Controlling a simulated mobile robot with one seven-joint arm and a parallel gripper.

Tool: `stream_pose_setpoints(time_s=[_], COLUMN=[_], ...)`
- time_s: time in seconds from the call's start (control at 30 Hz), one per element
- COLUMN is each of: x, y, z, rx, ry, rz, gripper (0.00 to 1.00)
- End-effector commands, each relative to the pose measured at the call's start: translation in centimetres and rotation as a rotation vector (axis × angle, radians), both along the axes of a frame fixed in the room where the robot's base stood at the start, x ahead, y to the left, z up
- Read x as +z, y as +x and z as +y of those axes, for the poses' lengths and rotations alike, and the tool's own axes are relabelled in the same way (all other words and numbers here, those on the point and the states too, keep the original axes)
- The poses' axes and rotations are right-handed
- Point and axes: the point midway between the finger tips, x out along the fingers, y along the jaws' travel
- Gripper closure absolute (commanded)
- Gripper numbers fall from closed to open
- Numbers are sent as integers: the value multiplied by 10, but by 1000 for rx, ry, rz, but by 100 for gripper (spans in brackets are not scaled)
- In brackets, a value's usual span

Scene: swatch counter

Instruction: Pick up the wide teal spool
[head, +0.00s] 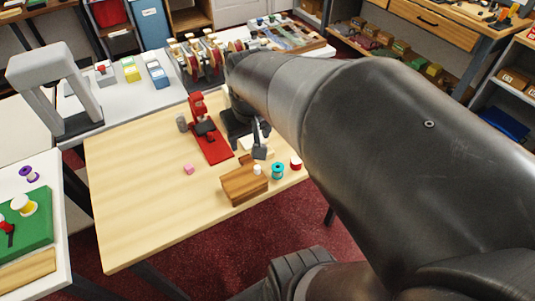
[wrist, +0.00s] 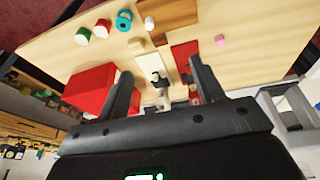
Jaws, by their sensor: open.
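The teal spool (head: 277,171) stands upright on the light wooden table, just right of a brown wooden block. It also shows near the top edge of the wrist view (wrist: 124,20), with a hole in its end. My gripper (head: 257,142) is over the far right part of the table, beyond the spool in the head view. Its two fingers are spread with nothing between them in the wrist view (wrist: 161,68). The spool is apart from the fingers, ahead of them and to the left in that view. My arm hides part of the gripper in the head view.
A red-and-white spool (head: 296,163) stands close right of the teal one; a green-and-white one (wrist: 82,36) is beyond it. A red box (wrist: 90,88) and red stand (head: 212,143) are nearby. The table's left is mostly clear.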

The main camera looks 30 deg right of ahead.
Motion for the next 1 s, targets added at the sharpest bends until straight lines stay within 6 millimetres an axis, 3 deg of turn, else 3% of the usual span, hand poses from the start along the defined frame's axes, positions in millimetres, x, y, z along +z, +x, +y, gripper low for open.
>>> stream_pose_setpoints(time_s=[0.2,0.5,0.77,1.0], x=[-45,-106,-129,-165], y=[27,44,46,45], z=[-42,-93,-106,-106], rx=[-44,-82,-90,-89], ry=[17,66,86,86], rz=[123,246,277,278], gripper=[39,39,39,39])
